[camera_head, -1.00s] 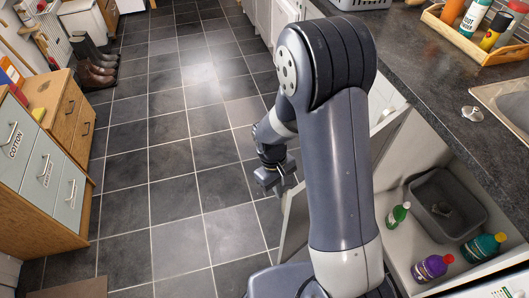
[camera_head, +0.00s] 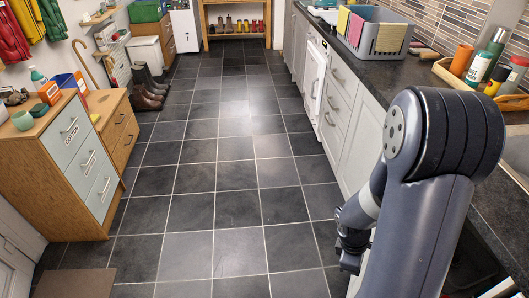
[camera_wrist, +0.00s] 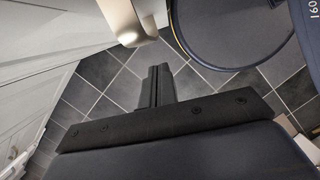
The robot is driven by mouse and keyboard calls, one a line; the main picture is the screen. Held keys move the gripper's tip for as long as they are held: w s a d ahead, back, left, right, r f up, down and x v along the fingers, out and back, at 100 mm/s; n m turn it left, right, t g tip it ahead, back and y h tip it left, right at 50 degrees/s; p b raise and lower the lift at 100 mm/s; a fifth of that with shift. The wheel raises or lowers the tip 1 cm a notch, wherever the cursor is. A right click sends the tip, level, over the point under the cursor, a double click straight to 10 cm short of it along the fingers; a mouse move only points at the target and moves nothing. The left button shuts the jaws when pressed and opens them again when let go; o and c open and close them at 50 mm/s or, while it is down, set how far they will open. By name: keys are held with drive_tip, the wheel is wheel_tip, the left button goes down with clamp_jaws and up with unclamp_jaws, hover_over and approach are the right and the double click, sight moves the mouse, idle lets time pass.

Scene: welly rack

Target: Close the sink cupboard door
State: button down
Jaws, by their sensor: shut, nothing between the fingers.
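My gripper (camera_head: 350,262) is low at the right of the head view, beside the pale cupboard fronts. In the wrist view its fingers (camera_wrist: 157,85) are together with nothing between them, over the tiled floor. The sink cupboard door is mostly hidden behind my arm in the head view; I cannot tell its angle there. Pale panels (camera_wrist: 35,65) run along the left of the wrist view, apart from the fingers; I cannot tell which of them is the door. The cupboard's inside is not visible now.
The dark tiled floor (camera_head: 215,175) is clear down the middle. A wooden drawer unit (camera_head: 70,160) stands at left with boots (camera_head: 148,90) beyond it. At right, the worktop (camera_head: 375,85) carries a grey dish rack (camera_head: 365,40) and a bottle tray (camera_head: 515,102).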

drive_tip(key=s+d+n+p, duration=0.2)
drive_tip(key=s+d+p, duration=0.1)
drive_tip(key=d, duration=0.8)
drive_tip(key=s+d+n+t+p, duration=0.1)
drive_tip(key=s+d+n+p, duration=0.1)
drive_tip(key=d, duration=0.9)
drive_tip(key=shift+s+n+p, duration=0.4)
drive_tip(key=shift+s+n, duration=0.2)
drive_tip(key=shift+s, duration=0.35)
drive_tip(key=shift+d, duration=0.1)
